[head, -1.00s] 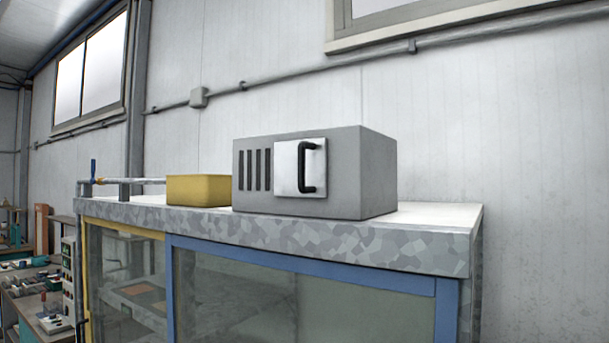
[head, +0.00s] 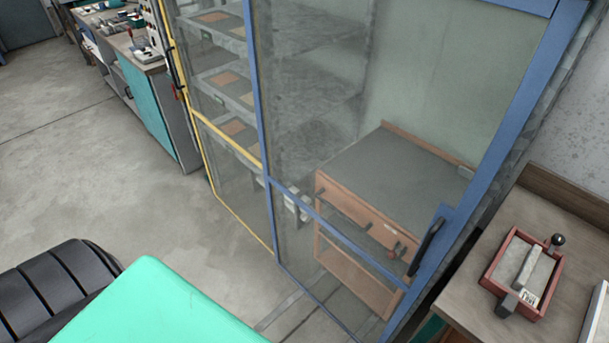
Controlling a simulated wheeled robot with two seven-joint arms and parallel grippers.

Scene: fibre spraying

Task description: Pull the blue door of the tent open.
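The tent's blue-framed glass door (head: 335,227) fills the middle and right of the head view and looks shut. Its black handle (head: 427,246) sits on the right side of the blue frame, at about mid-height. A yellow-framed panel (head: 227,140) stands to the left of the blue door. Through the glass I see shelves with trays and a wooden cabinet inside the tent. Neither of my grippers shows in this view.
A bench (head: 470,292) with a red-framed tray (head: 524,272) stands close to the handle on the right. A workbench (head: 150,95) is at the upper left. A turquoise surface (head: 155,310) and a black ribbed object (head: 55,285) are at the lower left. Grey floor (head: 70,180) is clear at left.

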